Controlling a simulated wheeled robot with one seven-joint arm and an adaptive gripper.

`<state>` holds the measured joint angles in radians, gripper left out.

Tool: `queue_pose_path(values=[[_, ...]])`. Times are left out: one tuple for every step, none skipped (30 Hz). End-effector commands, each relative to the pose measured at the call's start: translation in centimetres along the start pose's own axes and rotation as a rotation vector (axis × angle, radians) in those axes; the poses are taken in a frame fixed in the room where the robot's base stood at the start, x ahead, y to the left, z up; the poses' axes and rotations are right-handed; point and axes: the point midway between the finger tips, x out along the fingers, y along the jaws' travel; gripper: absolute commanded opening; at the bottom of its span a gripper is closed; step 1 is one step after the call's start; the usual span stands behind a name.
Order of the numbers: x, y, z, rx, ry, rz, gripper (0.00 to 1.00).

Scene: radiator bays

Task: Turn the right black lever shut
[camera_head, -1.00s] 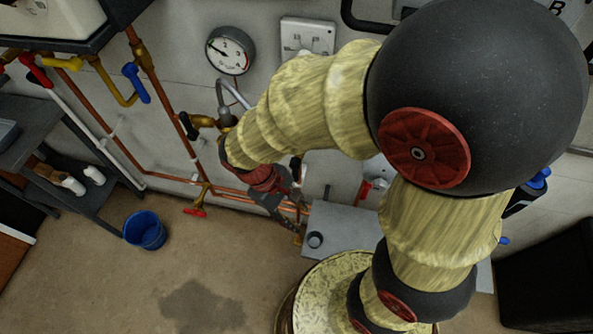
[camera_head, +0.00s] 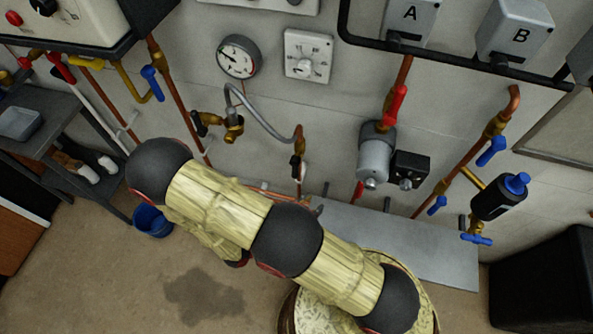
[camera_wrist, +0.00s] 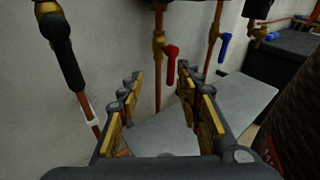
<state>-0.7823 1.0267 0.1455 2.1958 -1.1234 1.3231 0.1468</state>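The right black lever (camera_head: 295,167) sits on a vertical copper pipe below the end of the grey hose in the head view. It hangs down, roughly along its pipe. In the wrist view the black lever (camera_wrist: 64,50) shows large at upper left, beyond and left of my gripper (camera_wrist: 158,88). My gripper's two fingers are spread, with nothing between them and clear of the lever. In the head view my gripper is hidden by my arm. The other black lever (camera_head: 199,124) is on a brass valve farther left, at the hose's other end.
A red lever (camera_wrist: 171,62) and a blue lever (camera_wrist: 224,47) hang on pipes beyond my fingers. A grey panel (camera_head: 415,248) lies low in front of the wall. A grey pump (camera_head: 375,157) is right of the lever. A blue bucket (camera_head: 152,221) stands on the floor.

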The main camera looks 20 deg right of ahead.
Motion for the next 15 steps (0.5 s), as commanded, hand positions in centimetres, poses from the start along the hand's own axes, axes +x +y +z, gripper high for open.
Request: queue_pose_path(values=[[0.2, 0.9, -0.5, -0.031, -0.031, 0.057, 0.35], [0.2, 1.6, -0.8, -0.043, -0.047, 0.094, 0.35], [0.3, 2.8, -1.3, -0.056, -0.067, 0.145, 0.35], [0.2, 3.7, -1.4, -0.061, -0.08, 0.18, 0.35], [0.1, 4.6, -1.6, -0.061, -0.089, 0.215, 0.35], [-0.2, 5.9, -1.5, -0.054, -0.099, 0.259, 0.35], [-0.6, 6.9, -1.3, -0.046, -0.105, 0.291, 0.35], [-0.9, 7.8, -1.2, -0.038, -0.111, 0.319, 0.35], [-1.3, 8.8, -0.9, -0.028, -0.119, 0.355, 0.35], [-1.6, 9.5, -0.8, -0.02, -0.124, 0.378, 0.35], [-1.9, 10.1, -0.6, -0.014, -0.129, 0.399, 0.35], [-2.2, 10.7, -0.4, -0.006, -0.138, 0.423, 0.35], [-2.3, 11.0, -0.2, 0.0, -0.143, 0.438, 0.35], [-2.4, 11.2, 0.0, 0.008, -0.151, 0.448, 0.35], [-2.4, 11.3, 0.3, 0.017, -0.158, 0.45, 0.35]])
